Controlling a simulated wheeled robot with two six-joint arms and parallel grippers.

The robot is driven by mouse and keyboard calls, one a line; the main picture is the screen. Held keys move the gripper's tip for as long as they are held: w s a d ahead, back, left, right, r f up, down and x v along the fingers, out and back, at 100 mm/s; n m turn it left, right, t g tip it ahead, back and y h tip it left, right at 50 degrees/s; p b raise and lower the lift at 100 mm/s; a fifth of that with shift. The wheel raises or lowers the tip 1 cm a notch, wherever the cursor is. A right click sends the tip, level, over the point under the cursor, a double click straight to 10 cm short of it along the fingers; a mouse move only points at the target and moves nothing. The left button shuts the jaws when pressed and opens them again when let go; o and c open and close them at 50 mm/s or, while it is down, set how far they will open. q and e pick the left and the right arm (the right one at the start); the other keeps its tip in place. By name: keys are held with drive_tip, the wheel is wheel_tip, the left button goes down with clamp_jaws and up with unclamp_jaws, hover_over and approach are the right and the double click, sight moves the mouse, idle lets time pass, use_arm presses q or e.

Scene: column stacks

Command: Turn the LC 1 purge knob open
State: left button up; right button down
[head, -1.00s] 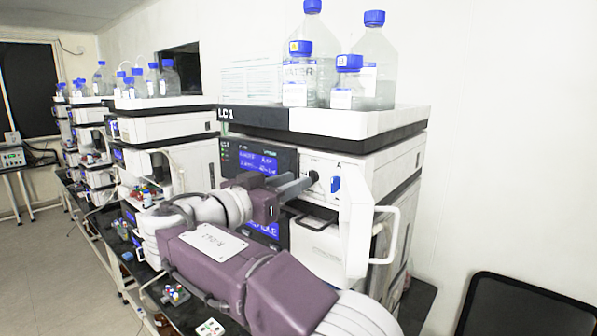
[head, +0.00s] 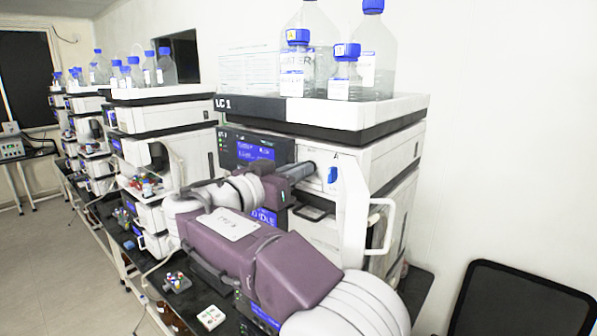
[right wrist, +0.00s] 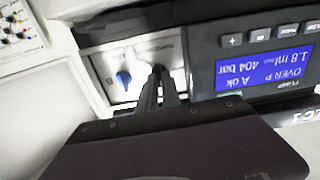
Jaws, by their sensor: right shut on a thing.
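The LC 1 stack (head: 285,108) stands at the centre of the head view. Its pump front has a dark panel with a lit blue display (head: 255,151) and a white plate with a blue knob (head: 332,175). The blue knob also shows in the right wrist view (right wrist: 124,78), free of my fingers. My right gripper (head: 311,166) is at this plate, left of the blue knob in the head view. In the right wrist view its fingers (right wrist: 160,74) are shut on a dark knob, mostly hidden between the tips. My left gripper is not in view.
Solvent bottles (head: 347,75) with blue caps stand on top of the stack. A white open door with a handle (head: 381,226) stands just right of the knobs. More stacks line the bench at left. A dark chair (head: 520,305) is at lower right.

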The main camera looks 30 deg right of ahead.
drive_tip(key=n+b, duration=0.1)
drive_tip(key=n, duration=0.2)
drive_tip(key=shift+f+b, duration=0.1)
drive_tip(key=shift+b, duration=0.25)
drive_tip(key=shift+w+n+p, duration=0.15)
drive_tip(key=shift+n+p, duration=0.25)
drive_tip(key=shift+n, duration=7)
drive_tip(key=c, duration=1.5)
unclamp_jaws()
drive_tip(key=shift+d, duration=0.1)
drive_tip(key=shift+c, duration=0.2)
drive_tip(key=shift+d, duration=0.25)
drive_tip(key=b+v, duration=0.1)
drive_tip(key=v, duration=0.8)
drive_tip(key=shift+b, duration=0.4)
